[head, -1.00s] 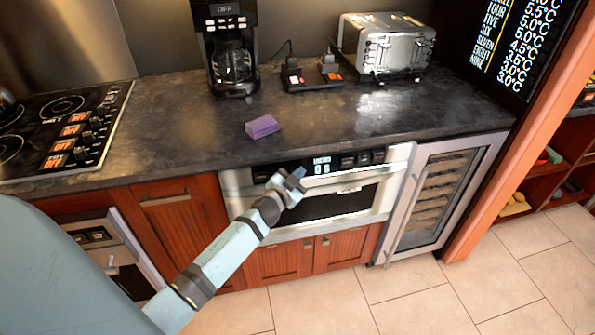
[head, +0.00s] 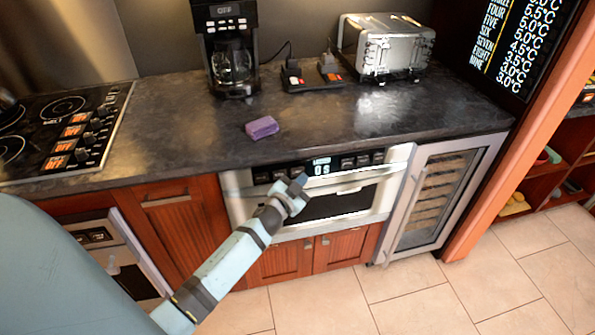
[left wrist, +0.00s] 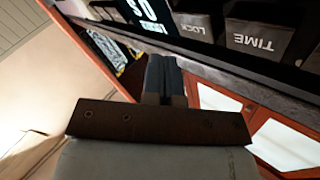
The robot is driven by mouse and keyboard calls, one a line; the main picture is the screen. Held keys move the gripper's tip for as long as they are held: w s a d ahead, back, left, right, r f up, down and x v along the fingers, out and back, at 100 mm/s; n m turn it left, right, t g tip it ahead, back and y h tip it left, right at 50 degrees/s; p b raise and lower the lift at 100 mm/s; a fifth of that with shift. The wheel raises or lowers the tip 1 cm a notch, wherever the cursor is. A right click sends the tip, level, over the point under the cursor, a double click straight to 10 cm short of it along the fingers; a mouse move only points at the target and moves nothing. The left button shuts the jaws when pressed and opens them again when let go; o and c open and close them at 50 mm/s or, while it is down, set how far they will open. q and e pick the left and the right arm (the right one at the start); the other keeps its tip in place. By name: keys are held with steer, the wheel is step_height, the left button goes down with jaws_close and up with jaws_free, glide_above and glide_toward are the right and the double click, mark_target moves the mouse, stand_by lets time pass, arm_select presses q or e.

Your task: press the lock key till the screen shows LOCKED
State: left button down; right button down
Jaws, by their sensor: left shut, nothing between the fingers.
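The microwave drawer (head: 340,205) is set under the counter, with a dark key panel along its top. Its lit screen (head: 321,166) reads 0S; a smaller line above it is not clearly legible. In the left wrist view, turned upside down, the screen (left wrist: 150,10) is partly cut off and the dark lock key (left wrist: 193,27) stands beside it. My left gripper (head: 302,181) is shut and empty, just in front of and below the panel. In the left wrist view its fingertips (left wrist: 163,68) appear apart from the lock key. My right gripper is out of view.
A TIME key (left wrist: 254,39) sits beside the lock key. A drawer handle bar (head: 350,181) crosses below the panel. A purple block (head: 262,127) lies on the counter (head: 180,130) above. A glass-fronted cooler (head: 440,190) stands to the right.

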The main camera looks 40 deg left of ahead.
arm_select(q)
steer(key=s+d, duration=0.2)
steer(key=shift+s+d+r, duration=0.1)
steer(key=shift+d+r, duration=0.2)
steer(key=shift+r, duration=0.05)
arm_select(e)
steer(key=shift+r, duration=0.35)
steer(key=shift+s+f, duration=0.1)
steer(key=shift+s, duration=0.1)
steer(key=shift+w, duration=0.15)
